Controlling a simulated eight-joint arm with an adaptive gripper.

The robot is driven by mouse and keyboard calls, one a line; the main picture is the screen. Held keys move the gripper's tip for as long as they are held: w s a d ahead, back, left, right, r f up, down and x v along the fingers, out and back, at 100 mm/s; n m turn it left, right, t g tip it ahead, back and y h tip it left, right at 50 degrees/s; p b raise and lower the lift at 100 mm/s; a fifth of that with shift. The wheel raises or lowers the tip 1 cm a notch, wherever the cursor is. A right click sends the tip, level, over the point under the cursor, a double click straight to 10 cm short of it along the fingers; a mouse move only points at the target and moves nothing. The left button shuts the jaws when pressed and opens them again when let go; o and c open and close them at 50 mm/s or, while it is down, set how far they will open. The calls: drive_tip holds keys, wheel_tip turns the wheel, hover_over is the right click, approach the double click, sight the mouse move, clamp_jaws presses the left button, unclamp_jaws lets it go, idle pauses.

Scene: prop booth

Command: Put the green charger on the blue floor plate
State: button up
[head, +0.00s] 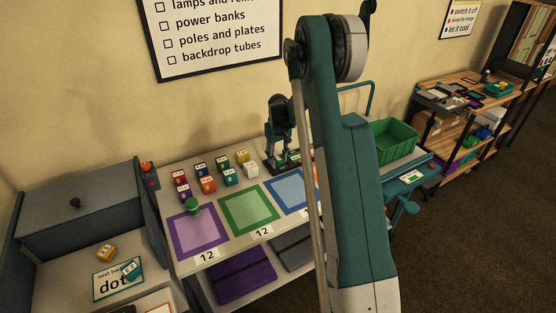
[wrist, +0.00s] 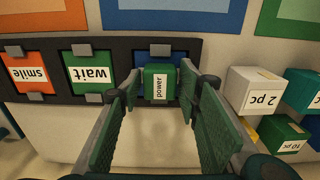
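A small green block labelled "power" (wrist: 157,82), which looks like the green charger, stands in front of a blue card in a dark rack in the wrist view. My gripper (wrist: 158,88) is open, with one green-padded finger on each side of the block and gaps between. In the head view my gripper (head: 283,158) is low over the back of the table, and the block cannot be made out. The blue floor plate (head: 288,188) lies at the table's front, partly hidden by my arm. It also shows in the wrist view (wrist: 165,18).
The dark rack (wrist: 124,46) also holds an orange "smile" card and a green "wait" card. Several labelled boxes (head: 208,184) stand left of my gripper in the head view. A green plate (head: 248,209) and a purple plate (head: 198,236) with a green round item (head: 192,206) lie left of the blue one.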

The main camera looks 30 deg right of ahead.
sight(278, 158)
drive_tip(key=shift+o, duration=0.5)
drive_tip(key=shift+r, duration=0.2)
wheel_tip(278, 158, up, 12)
drive_tip(key=p, duration=0.1)
idle(0.3)
drive_tip(key=shift+s, duration=0.1)
idle(0.5)
drive_tip(key=s+a+r+t, duration=0.3)
drive_tip(key=s+a+r, duration=1.4)
drive_tip(key=s+r, duration=0.3)
drive_tip(key=s+a+t, duration=0.2)
drive_tip(key=s+a, duration=0.4)
drive_tip(key=s, duration=0.7)
drive_tip(key=s+a+t, duration=0.2)
drive_tip(key=s+a, duration=0.4)
drive_tip(key=s, duration=0.7)
drive_tip(key=shift+s+f, duration=0.15)
drive_tip(key=shift+f, duration=0.2)
